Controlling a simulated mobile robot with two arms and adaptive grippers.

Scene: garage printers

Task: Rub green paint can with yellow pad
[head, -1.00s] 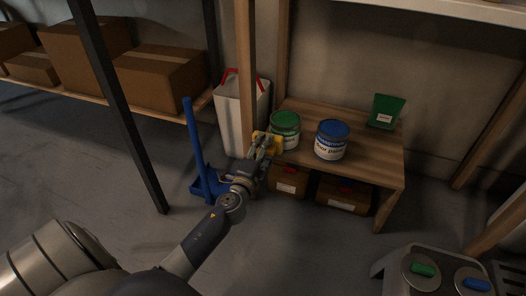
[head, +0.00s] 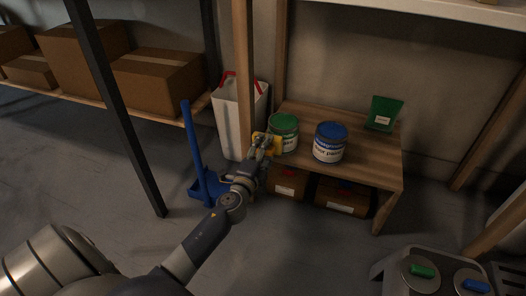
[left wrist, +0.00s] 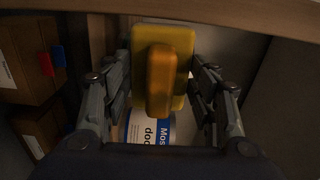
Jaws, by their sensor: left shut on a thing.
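The green paint can (head: 285,129), with a green lid and a pale label, stands upright on the left part of the low wooden table (head: 368,158). My left gripper (head: 264,146) is shut on the yellow pad (head: 275,147) at the can's lower left front. The pad appears to be against the can's side, but I cannot tell for sure if they touch. In the left wrist view the yellow pad (left wrist: 178,45) sits between the fingers by its orange grip. Part of a labelled can (left wrist: 150,128) shows beyond it. My right gripper is not in view.
A blue paint can (head: 330,143) stands right of the green one. A green packet (head: 383,113) is at the table's back right. Cardboard boxes (head: 341,196) sit underneath. A wooden post (head: 243,75) rises close to my gripper, beside a white bin (head: 230,126) and a blue dustpan (head: 197,157).

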